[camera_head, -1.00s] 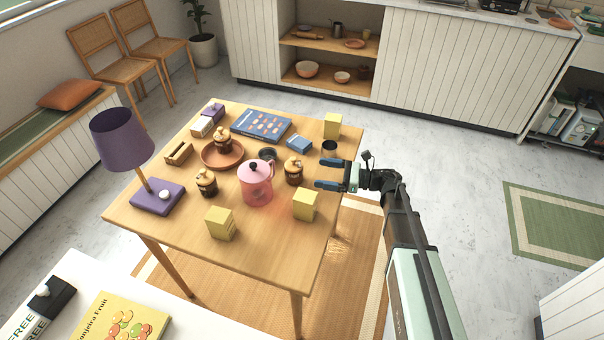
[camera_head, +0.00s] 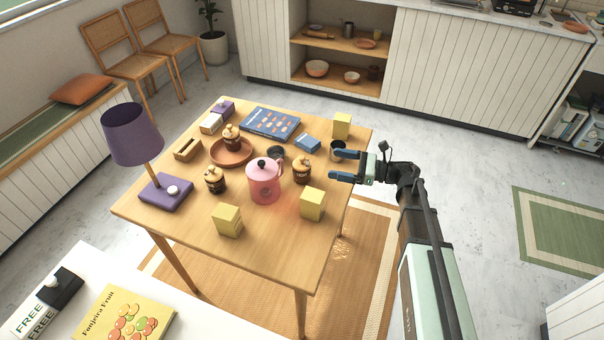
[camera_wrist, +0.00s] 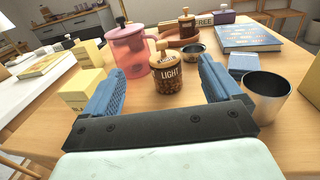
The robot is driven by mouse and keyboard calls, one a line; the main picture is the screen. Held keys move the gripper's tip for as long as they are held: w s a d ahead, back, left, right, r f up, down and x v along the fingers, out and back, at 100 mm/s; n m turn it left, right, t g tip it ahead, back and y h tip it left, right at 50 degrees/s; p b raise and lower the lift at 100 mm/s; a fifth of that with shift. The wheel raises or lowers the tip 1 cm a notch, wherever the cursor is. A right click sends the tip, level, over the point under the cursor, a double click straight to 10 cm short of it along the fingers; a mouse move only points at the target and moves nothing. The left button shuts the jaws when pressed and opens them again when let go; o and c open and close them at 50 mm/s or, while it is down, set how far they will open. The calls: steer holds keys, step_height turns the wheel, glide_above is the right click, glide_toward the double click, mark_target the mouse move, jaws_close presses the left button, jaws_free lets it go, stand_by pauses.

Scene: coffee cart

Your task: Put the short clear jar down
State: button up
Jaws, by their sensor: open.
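The jar nearest my gripper (camera_head: 340,166) is short, with a wooden lid and dark beans inside. It stands upright on the wooden table (camera_head: 265,238), left of my fingertips in the head view (camera_head: 302,172). In the wrist view this jar (camera_wrist: 168,76) is labelled "LIGHT" and stands ahead, between the lines of my two blue fingers, seemingly apart from both. My gripper is open and empty. Two similar jars stand farther left: one on the table (camera_head: 215,182), one on the round terracotta tray (camera_head: 246,157).
A pink pitcher (camera_head: 264,184) stands just left of the near jar. A metal cup (camera_wrist: 268,98) is close to my right finger in the wrist view. Yellow boxes (camera_head: 312,204) (camera_head: 228,220) (camera_head: 342,125) stand around.

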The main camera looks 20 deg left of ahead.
mark_target(296, 167)
step_height(296, 167, down, 4)
steer(key=shift+w+a+f, duration=0.1)
steer(key=shift+a+f, duration=0.1)
steer(key=shift+f, duration=0.2)
steer(key=shift+a+f, duration=0.1)
steer(key=shift+a, duration=0.15)
steer(key=a, duration=0.4)
steer(key=s+a, duration=0.1)
steer(key=a, duration=0.8)
steer(key=shift+s, duration=0.35)
steer(key=shift+c, duration=0.4)
steer(key=c, duration=1.2)
